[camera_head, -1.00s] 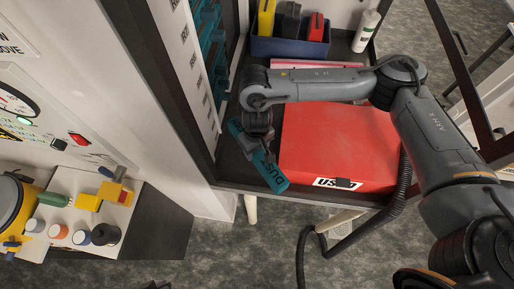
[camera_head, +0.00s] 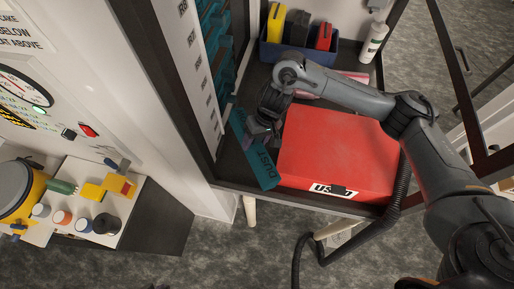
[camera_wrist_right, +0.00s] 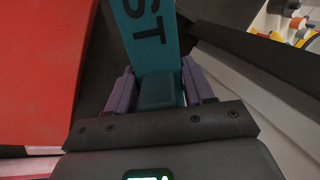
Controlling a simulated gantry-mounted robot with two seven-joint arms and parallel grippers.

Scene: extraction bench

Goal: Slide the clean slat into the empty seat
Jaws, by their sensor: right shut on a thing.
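The clean slat (camera_head: 258,160) is a long flat teal bar with lettering that reads partly as "DUST". My right gripper (camera_head: 262,127) is shut on it, and its two purple fingers (camera_wrist_right: 162,92) stand on either side of the slat (camera_wrist_right: 146,38) in the right wrist view. The slat is held at a tilt between the rack and the red box, its far end close to the rack's side. The rack (camera_head: 207,42) at the upper left holds several teal slats. I cannot make out which seat is empty. My left gripper is not in view.
A red box (camera_head: 335,145) marked "US_D" lies right beside the slat. A blue bin (camera_head: 296,52) with coloured items and a white bottle (camera_head: 372,42) stand behind. A white label strip (camera_head: 192,62) runs along the rack. A side shelf (camera_head: 150,215) holds jars.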

